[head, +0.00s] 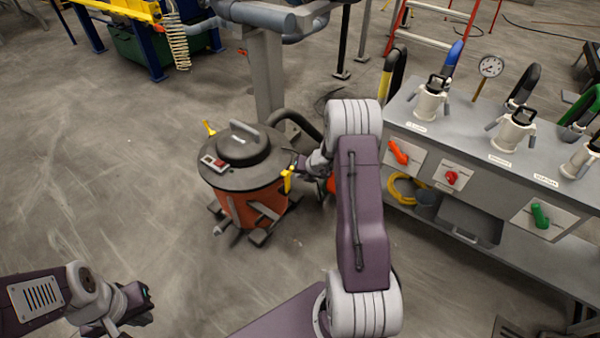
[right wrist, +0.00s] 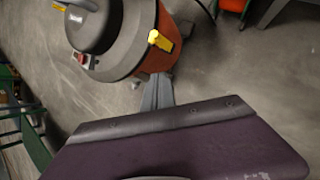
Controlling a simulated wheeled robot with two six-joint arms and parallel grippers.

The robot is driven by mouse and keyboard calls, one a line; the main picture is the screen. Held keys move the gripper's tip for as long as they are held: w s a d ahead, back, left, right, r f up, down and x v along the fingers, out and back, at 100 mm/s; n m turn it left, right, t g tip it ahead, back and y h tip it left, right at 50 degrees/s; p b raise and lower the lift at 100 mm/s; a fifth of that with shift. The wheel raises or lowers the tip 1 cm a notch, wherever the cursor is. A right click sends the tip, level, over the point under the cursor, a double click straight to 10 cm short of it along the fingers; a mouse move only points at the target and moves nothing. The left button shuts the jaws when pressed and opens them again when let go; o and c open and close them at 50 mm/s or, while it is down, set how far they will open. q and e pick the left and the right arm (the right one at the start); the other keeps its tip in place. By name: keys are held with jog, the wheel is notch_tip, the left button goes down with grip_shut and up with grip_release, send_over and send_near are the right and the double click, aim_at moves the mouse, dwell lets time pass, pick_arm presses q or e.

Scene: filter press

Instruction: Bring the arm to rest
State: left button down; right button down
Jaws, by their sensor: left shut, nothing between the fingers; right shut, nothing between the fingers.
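My right arm reaches forward over the floor in the head view. Its gripper (head: 301,170) is small and dark there, beside the right side of an orange drum vacuum, and partly hidden behind my own arm. In the right wrist view the narrow grey fingers (right wrist: 157,92) are together and empty, with the vacuum beyond them. Whether they touch it I cannot tell. My left gripper (head: 143,304) is at the lower left of the head view, over bare floor, shut and holding nothing.
The orange vacuum (head: 238,205) has a dark lid and yellow latches. A grey bench (head: 455,150) with hose couplings and coloured valve handles stands at the right. A grey post (head: 267,75) rises behind the vacuum. The floor at left is clear.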

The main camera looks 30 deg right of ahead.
jog(key=a+r+n+y, duration=0.2)
jog(key=a+r+n, duration=0.95)
jog(key=a, duration=0.65)
jog(key=s+a+r+n+g, duration=0.1)
jog(key=s+a+n+g, duration=0.35)
jog(key=s+n, duration=1.2)
jog(key=s+d+f+n+g+h, duration=0.15)
jog(key=s+n, duration=0.25)
jog(key=n, duration=0.4)
jog(key=s+d+f+n+h, duration=0.1)
jog(key=s+d+f+n, duration=0.1)
jog(key=s+n, duration=0.35)
notch_tip(320, 180, up, 21)
jog(key=w+n+p, duration=0.1)
jog(key=p, duration=1.9)
jog(key=shift+w+f, duration=0.2)
jog(key=shift+w, duration=0.2)
